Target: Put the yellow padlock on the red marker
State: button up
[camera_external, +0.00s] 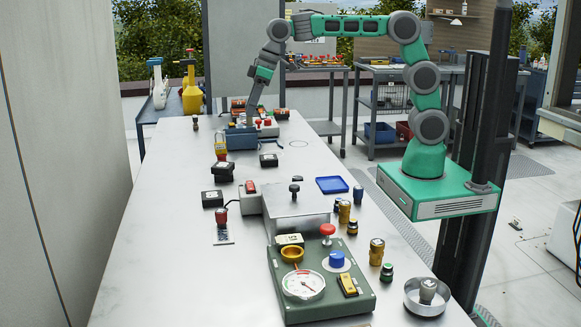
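My gripper (249,117) points down at the far end of the long white table, close above or beside a blue box (241,138). Its fingers are too small and partly hidden, so I cannot tell whether it is open or shut, or whether it holds anything. A small yellow item (221,145) stands left of the blue box; it may be the yellow padlock, but its shape is unclear. Another yellow item (347,285) lies on the green panel box in front. I cannot single out the red marker; several small red parts show, among them a red knob (266,121).
The white table (170,245) is clear along its left side. Black boxes (222,171) stand mid-table. A blue tray (332,185) lies at the right edge. The green panel box (330,307) with a gauge and a red mushroom button (327,229) fills the front, beside a metal dish (425,306).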

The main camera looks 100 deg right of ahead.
jog(key=s+a+f, duration=0.3)
jog(key=s+a, duration=0.1)
jog(key=s, duration=0.4)
jog(key=s+a+f, duration=0.3)
jog(key=s+f, duration=0.1)
jog(key=s, duration=0.5)
jog(key=s+a+f+n, duration=0.1)
jog(key=s+a+f, duration=0.2)
jog(key=s, duration=0.6)
jog(key=shift+s+a+f+g, duration=0.3)
jog(key=shift+a+g, duration=0.1)
jog(key=shift+a, duration=0.45)
